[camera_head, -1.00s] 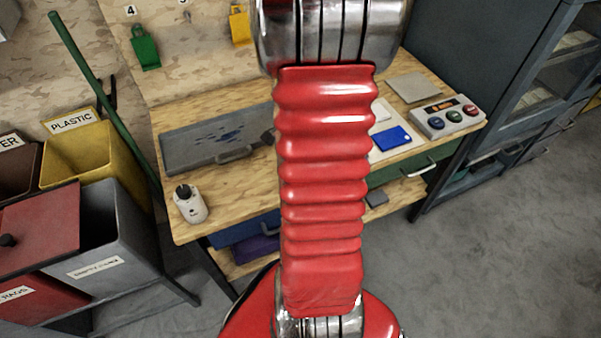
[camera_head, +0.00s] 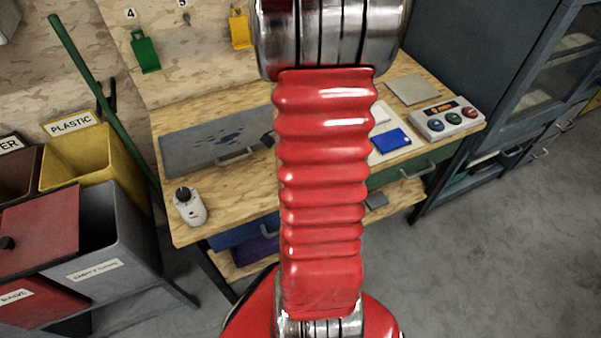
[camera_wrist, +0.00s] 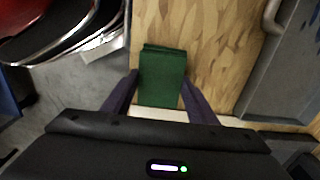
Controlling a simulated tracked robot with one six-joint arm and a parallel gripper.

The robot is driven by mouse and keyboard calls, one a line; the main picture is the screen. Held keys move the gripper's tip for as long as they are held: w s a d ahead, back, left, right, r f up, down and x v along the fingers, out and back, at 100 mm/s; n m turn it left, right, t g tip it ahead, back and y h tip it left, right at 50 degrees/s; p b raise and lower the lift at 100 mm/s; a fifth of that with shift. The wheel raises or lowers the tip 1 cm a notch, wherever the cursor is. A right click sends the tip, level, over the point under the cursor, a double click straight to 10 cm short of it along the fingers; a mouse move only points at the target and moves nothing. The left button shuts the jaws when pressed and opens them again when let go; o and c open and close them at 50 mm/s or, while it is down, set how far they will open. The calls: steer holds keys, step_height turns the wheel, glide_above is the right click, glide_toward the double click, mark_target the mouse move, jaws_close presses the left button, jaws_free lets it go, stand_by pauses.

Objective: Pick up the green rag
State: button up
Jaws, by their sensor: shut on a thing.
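The green rag (camera_wrist: 162,68) is a folded dark green rectangle in the middle of the wrist view, with the wooden bench top behind it. My gripper (camera_wrist: 160,80) has one dark finger on each side of the rag and is shut on it. The rag's near end runs down to a pale strip by the gripper body. I cannot tell whether the rag touches the bench. In the head view my red arm hides the gripper and the rag.
The wooden bench (camera_head: 245,187) bears a grey case (camera_head: 200,150) with a handle, a white canister (camera_head: 190,207), a blue item (camera_head: 390,140) and a button box (camera_head: 447,118). Labelled bins stand at left, including a yellow plastic bin (camera_head: 75,165). Open floor (camera_head: 500,260) lies at right.

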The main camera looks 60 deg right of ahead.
steer(key=shift+r, duration=0.1)
step_height(320, 180, up, 10)
stand_by(0.5)
